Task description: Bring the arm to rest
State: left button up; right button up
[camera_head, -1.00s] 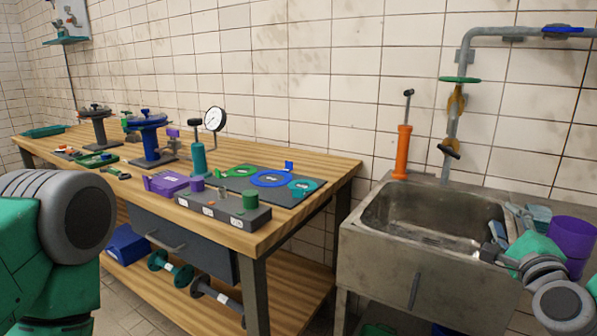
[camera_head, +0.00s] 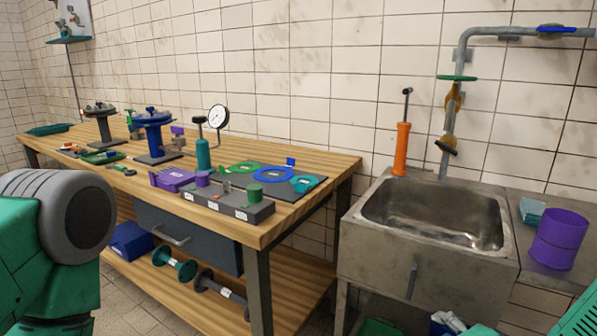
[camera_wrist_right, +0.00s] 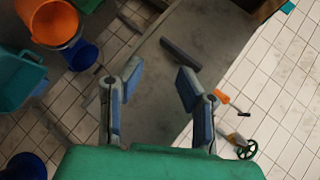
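My right gripper (camera_wrist_right: 160,82) shows in the right wrist view, with its two blue-padded fingers spread apart and nothing between them. It points at a grey surface with a dark handle (camera_wrist_right: 185,55), apparently the sink front. It is out of the head view. My left gripper is not in view; only a green and grey part of my left arm shows at the left edge of the head view.
A workbench (camera_head: 330,165) with valves and a gauge (camera_head: 218,117) stands left of a metal sink (camera_head: 405,270). A purple container (camera_head: 558,238) stands on the sink's right counter. The wrist view shows an orange bucket (camera_wrist_right: 53,22) and a teal bin (camera_wrist_right: 18,82) at left.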

jog(key=s+a+f+n+g, duration=0.3)
jog(key=s+f+n+g, duration=0.45)
jog(key=s+f, duration=0.7)
jog(key=s+d+f+n+g+h, duration=0.1)
jog(key=s+n+g, duration=0.1)
jog(key=s, duration=0.5)
jog(key=s+d+f+n+g+h, duration=0.1)
jog(key=s+n+g, duration=0.1)
jog(key=s+n, duration=0.2)
jog(key=s, duration=0.3)
jog(key=shift+s+d+f, duration=0.25)
jog(key=shift+d+f, duration=0.05)
